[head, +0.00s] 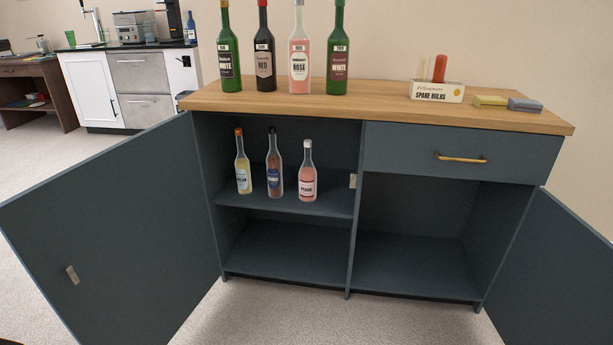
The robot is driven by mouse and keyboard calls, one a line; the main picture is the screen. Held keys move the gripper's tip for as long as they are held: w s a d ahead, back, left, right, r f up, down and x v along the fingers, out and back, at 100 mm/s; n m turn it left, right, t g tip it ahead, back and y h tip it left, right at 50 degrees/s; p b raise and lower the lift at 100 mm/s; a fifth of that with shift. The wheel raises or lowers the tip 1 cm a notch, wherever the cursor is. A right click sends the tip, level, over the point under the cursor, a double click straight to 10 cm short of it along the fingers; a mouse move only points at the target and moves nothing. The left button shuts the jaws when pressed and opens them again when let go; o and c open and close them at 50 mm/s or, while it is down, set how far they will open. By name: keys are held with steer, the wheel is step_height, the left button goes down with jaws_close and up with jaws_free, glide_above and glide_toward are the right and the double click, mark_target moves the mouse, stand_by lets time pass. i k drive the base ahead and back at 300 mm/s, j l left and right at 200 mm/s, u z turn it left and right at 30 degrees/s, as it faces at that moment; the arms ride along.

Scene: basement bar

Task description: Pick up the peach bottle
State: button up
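The peach bottle (308,177) stands upright on the shelf inside the left compartment of the blue cabinet. It holds pink liquid, has a white cap and bears a label reading "PEACH". It is the rightmost of three bottles on that shelf. A bottle of brown liquid (274,170) stands just to its left, and a bottle of yellow liquid (242,170) stands left of that one. My gripper is not in the head view.
Both cabinet doors, left (120,230) and right (560,260), stand open. Several tall wine bottles, a spare bulbs box (436,92) and sponges (489,101) stand on the wooden top (380,104). The shelf (330,205) has space right of the peach bottle. Carpet in front is clear.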

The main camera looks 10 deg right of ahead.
mark_target(308, 174)
steer(key=i+l, duration=0.2)
steer(key=l, duration=0.15)
steer(key=i+l, duration=0.15)
steer(key=l, duration=0.2)
steer(key=i+l, duration=0.2)
steer(key=l, duration=0.2)
steer(key=i+l+u, duration=0.15)
steer(key=i+l, duration=0.9)
